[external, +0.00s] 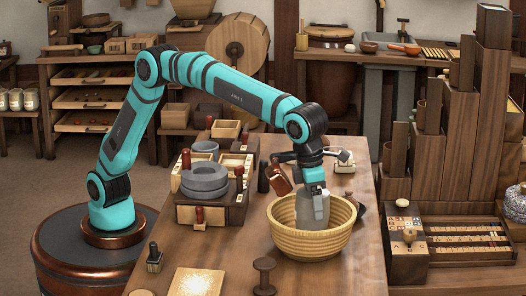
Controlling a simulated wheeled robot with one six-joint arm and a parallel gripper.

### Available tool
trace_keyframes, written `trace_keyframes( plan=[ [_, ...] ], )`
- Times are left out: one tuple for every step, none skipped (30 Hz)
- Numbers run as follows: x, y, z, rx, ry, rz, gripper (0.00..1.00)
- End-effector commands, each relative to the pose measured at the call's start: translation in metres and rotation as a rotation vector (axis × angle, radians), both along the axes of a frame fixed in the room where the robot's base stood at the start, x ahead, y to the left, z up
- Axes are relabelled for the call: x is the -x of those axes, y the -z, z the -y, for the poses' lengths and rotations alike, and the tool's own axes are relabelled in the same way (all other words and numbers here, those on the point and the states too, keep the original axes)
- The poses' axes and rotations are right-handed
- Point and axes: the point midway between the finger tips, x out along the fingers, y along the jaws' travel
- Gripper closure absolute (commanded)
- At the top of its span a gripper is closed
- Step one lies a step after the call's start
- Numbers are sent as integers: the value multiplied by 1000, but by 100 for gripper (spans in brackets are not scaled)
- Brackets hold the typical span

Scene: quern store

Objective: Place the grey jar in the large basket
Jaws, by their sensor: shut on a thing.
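The grey jar (312,212) is upright inside the large woven basket (311,244) on the wooden table. My gripper (314,186) points down over the basket and is shut on the upper part of the jar. The jar's lower end is hidden behind the basket's front wall, so I cannot tell whether it touches the basket's floor.
Stacked grey stones (205,178) sit on a wooden box to the left of the basket. A dark spool-shaped object (264,275) stands in front of it. A dark stamp-like tool (154,258) stands at the table's left edge. Bare table (345,278) shows at front right.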

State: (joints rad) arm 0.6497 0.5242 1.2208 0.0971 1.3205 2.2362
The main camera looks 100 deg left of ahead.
Motion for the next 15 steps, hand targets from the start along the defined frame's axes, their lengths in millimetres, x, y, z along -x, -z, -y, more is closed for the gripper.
trace_keyframes(
  plan=[
    [0, 2, 0, 1, 0, 1, 56],
    [0, 4, 0, 1, 0, 1, 56],
    [0, 5, 0, 1, 0, 1, 56],
    [0, 6, 0, 1, 0, 1, 56],
    [0, 8, 0, 1, 0, 1, 56],
    [0, 12, 0, 0, 0, 0, 56],
    [0, 15, 0, 0, 0, 0, 56],
    [0, 18, 0, 0, 0, 0, 56],
    [0, 24, 0, 0, 0, 0, 56],
    [0, 28, 0, 0, 0, 0, 56],
    [0, 32, 0, 0, 0, 0, 56],
    [0, 36, 0, -1, 0, 0, 56],
    [0, 39, 0, 0, 0, 0, 56],
    [0, 41, 0, 1, 0, 0, 56],
    [0, 42, 0, 1, 0, 1, 56]
  ],
)
